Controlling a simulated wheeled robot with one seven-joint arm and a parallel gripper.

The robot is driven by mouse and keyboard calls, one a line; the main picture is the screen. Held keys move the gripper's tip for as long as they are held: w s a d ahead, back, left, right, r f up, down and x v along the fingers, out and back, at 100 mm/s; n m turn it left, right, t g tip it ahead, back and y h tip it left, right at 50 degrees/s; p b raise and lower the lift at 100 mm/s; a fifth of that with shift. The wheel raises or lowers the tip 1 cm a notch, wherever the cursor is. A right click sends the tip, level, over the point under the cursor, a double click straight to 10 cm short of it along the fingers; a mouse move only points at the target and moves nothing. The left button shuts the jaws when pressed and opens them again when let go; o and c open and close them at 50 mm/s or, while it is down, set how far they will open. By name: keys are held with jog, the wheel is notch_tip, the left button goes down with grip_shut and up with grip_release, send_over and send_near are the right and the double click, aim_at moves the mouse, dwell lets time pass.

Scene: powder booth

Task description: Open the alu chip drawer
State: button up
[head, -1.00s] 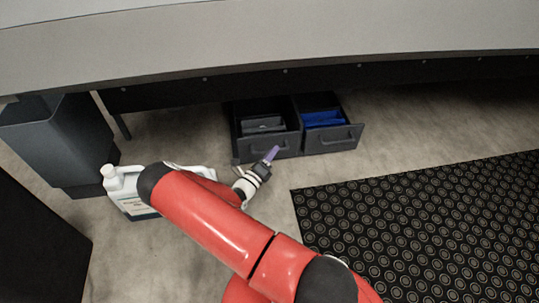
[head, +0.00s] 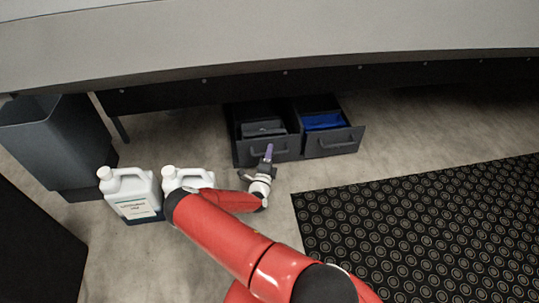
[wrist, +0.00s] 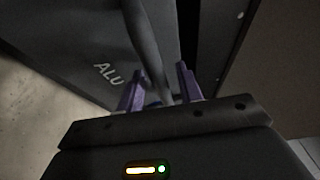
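The alu chip drawer (head: 246,152) is the left of two dark drawers under the bench and stands pulled out, with a grey item inside. Its front carries the letters "ALU" in the wrist view (wrist: 85,62). My gripper (head: 268,151) is at this drawer's front. In the wrist view the two purple fingers (wrist: 160,85) stand apart, with the dark bar handle (wrist: 143,45) running between them. Gaps seem to show beside the bar, so the fingers look open around it; contact is hard to see.
The right drawer (head: 335,142), holding blue contents, is also out. Two white jugs (head: 130,190) (head: 187,178) stand left of my arm, near a grey bin (head: 60,145). A black patterned mat (head: 420,225) lies at right. The bench (head: 270,45) overhangs the drawers.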

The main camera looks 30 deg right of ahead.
grip_shut()
dwell(0.5)
